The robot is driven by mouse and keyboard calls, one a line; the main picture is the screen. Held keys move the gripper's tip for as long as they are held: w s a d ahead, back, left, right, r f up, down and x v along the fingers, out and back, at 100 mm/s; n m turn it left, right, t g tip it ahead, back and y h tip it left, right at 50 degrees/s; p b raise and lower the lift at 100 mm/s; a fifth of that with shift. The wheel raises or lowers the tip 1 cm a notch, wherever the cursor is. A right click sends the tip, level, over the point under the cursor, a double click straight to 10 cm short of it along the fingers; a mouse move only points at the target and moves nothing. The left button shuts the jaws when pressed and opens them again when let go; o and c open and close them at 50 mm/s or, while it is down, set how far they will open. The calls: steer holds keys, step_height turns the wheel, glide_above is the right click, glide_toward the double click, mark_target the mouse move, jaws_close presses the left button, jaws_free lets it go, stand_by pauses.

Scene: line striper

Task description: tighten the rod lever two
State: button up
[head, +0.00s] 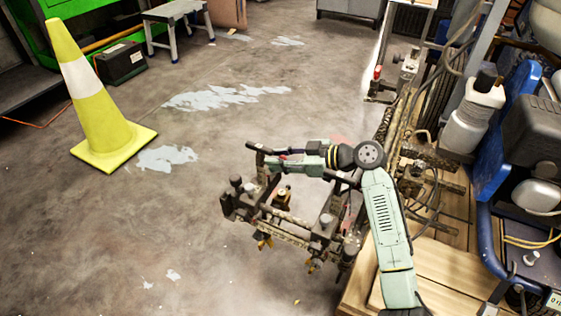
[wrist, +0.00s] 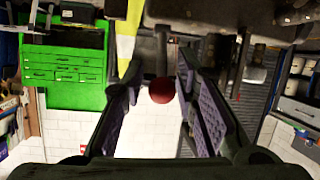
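In the wrist view, a round red knob (wrist: 161,91) on a thin dark rod (wrist: 161,55) shows between the fingers of my gripper (wrist: 158,77). The gripper is open, with purple ribbed pads on both sides of the knob and gaps visible between pads and knob. The knob between my fingers cannot be made out there. Another lever with a red tip (head: 377,73) stands farther back on the right.
A yellow cone (head: 95,105) with a white band stands on the floor at left. A small stool (head: 175,22) stands behind it. Wooden boards (head: 437,272) and blue-framed equipment (head: 490,165) crowd the right side.

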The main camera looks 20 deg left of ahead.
step_height(320, 180, up, 9)
steer(key=shift+f, duration=0.1)
stand_by(0.5)
